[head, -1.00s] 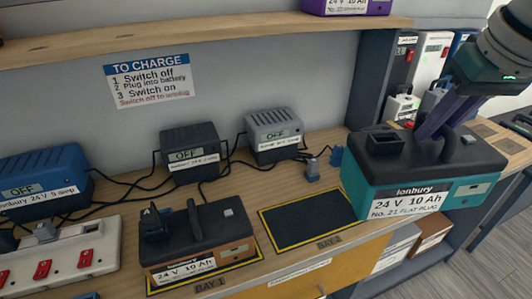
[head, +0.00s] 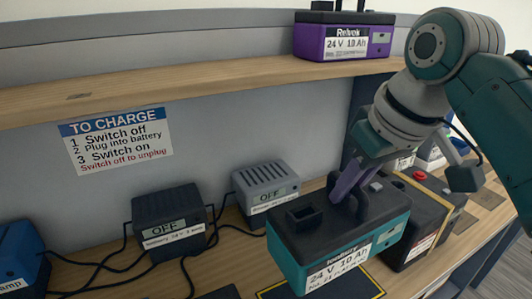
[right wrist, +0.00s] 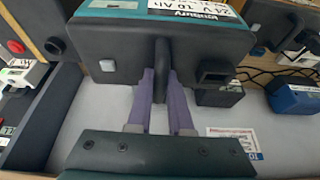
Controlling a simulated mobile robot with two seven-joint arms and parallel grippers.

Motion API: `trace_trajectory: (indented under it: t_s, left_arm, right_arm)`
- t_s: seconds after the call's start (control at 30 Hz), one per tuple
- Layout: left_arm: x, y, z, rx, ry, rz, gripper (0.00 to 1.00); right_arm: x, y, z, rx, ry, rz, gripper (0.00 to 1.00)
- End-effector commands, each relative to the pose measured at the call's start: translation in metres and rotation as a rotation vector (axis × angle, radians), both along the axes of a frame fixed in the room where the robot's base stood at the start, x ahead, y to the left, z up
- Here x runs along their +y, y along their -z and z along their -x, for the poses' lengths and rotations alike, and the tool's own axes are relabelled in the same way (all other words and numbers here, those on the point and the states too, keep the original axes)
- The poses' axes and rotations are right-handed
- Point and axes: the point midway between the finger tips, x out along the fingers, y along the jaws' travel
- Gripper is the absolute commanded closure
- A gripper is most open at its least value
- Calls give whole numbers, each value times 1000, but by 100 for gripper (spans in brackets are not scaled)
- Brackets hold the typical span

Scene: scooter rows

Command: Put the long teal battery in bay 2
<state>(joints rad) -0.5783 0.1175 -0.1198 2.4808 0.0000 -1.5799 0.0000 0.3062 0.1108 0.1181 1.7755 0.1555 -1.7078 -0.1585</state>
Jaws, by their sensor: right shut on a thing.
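The long teal battery (head: 318,240) has a dark top, a handle and a white label reading 24 V 10 Ah. My right gripper (head: 348,190) is shut on its handle, with a purple finger on each side. The right wrist view shows the grip on the handle (right wrist: 161,65) of the battery (right wrist: 115,40). The battery hangs roughly level above the bench. Below its front is the yellow-edged black mat of bay 2 (head: 345,288), partly hidden by the battery and cut by the frame edge. My left gripper is out of view.
A grey charger (head: 266,185) stands close behind the battery, a black charger (head: 168,222) left of it, with black cables on the bench. A dark battery (head: 418,240) stands to the right. A purple battery (head: 343,40) sits on the shelf (head: 190,85) above.

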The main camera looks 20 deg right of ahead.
Motion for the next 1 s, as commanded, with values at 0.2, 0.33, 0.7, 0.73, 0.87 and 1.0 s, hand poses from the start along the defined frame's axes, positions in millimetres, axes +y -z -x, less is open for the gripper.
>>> trace_trajectory:
  t_s: [0.2,0.33,0.7,0.73,0.87,1.0]
  left_arm:
    - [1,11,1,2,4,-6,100]
    - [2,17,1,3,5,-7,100]
    - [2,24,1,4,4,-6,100]
    - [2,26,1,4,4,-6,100]
    - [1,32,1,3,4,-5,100]
    - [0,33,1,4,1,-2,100]
  right_arm:
    - [0,53,-1,-6,1,-2,100]
    - [0,80,-2,-7,0,-1,100]
    - [0,113,-2,-11,0,0,100]
    - [0,117,-2,-11,0,0,100]
    - [0,135,-2,-10,1,0,100]
    - [0,143,-3,-12,0,0,100]
